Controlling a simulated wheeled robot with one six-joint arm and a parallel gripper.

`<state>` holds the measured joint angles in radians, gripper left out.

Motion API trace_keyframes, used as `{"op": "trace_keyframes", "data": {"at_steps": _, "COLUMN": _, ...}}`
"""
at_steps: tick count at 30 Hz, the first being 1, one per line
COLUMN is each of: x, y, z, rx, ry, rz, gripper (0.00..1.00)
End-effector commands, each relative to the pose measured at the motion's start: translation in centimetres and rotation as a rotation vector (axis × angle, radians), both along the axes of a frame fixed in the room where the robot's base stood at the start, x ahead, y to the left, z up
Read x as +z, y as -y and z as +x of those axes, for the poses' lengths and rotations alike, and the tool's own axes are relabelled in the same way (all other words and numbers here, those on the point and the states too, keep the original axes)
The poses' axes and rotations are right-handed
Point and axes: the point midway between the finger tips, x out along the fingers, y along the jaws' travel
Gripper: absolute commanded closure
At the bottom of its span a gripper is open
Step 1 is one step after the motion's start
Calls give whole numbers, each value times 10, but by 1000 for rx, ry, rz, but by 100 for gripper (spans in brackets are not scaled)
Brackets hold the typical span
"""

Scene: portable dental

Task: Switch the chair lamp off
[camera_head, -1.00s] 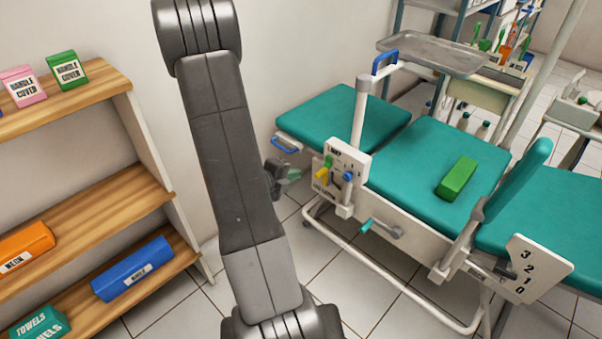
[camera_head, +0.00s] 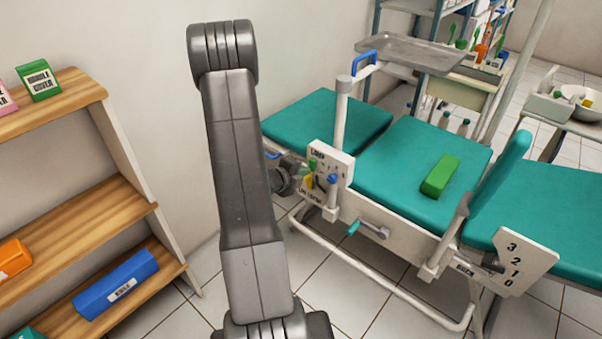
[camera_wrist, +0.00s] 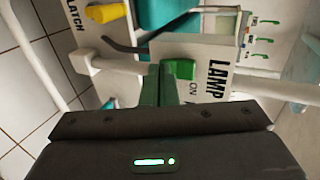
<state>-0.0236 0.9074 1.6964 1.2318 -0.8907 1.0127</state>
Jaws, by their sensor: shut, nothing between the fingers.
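The white control panel (camera_head: 343,162) is on the near side of the teal dental chair (camera_head: 423,165). In the wrist view the panel is sideways, with the words LAMP and ON by a green lamp switch (camera_wrist: 181,69). My gripper (camera_wrist: 160,72) is shut and empty, its green fingers pointing at the panel beside the switch. I cannot tell whether they touch it. In the head view my gripper is at the panel's left edge, partly hidden by my arm. A yellow control (camera_wrist: 108,13) sits near the word LATCH.
A blue knob (camera_head: 333,180) and a teal-handled crank (camera_head: 369,230) are near the panel. A post with a metal tray (camera_head: 410,52) rises behind it. A green box (camera_head: 440,176) lies on the seat. A wooden shelf (camera_head: 80,237) stands at left.

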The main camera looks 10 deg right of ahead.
Motion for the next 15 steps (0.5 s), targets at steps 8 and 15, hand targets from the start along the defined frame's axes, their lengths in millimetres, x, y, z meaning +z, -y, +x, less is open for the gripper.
{"op": "trace_keyframes", "data": {"at_steps": 8, "x": -6, "y": 1, "z": 1, "rx": 1, "ry": 14, "rz": -17, "gripper": 100}}
{"op": "trace_keyframes", "data": {"at_steps": 15, "x": -4, "y": 4, "z": 3, "rx": 0, "ry": 39, "rz": -50, "gripper": 100}}
